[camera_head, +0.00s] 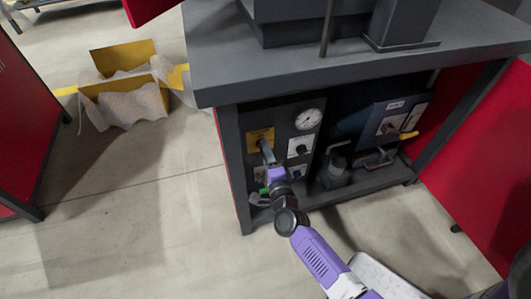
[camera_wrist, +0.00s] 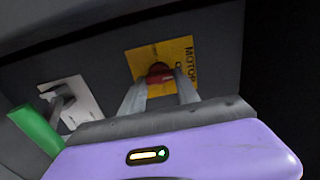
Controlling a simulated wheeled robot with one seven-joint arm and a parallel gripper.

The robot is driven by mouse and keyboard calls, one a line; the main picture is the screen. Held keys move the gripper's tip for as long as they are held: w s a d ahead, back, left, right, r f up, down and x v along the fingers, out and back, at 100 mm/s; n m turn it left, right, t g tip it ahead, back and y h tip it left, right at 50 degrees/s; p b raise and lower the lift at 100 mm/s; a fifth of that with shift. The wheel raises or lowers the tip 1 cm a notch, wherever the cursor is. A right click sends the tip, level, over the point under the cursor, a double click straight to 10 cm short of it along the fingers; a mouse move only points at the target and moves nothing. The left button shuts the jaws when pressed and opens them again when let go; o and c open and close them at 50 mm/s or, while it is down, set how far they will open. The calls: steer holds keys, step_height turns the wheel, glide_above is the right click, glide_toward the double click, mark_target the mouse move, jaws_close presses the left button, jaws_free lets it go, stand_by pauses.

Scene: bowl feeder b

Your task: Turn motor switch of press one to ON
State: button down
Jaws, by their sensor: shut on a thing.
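The motor switch is a red knob (camera_wrist: 158,72) on a yellow plate (camera_wrist: 182,50) lettered MOTOR in the wrist view. In the head view the yellow plate (camera_head: 260,136) is on the upper left of the dark panel under the press table, and the knob is hidden by my gripper. My gripper (camera_head: 265,152) reaches up to the plate. In the wrist view its two fingers (camera_wrist: 160,79) are on either side of the red knob, shut on it. The knob's exact pointing direction and the ON mark cannot be made out.
A pressure gauge (camera_head: 308,119) and a white-plated switch (camera_head: 300,146) are right of the motor switch. A green part (camera_wrist: 36,130) is close to my gripper. The table top (camera_head: 230,75) overhangs the panel. A blue box (camera_head: 390,122) with a yellow handle is farther right.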

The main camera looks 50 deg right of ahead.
stand_by(0.3)
steer(key=c, duration=0.9)
jaws_free()
steer(key=p+v, duration=0.1)
steer(key=v, duration=0.6)
steer(key=shift+s+a+p, duration=0.25)
steer(key=shift+s+p, duration=0.1)
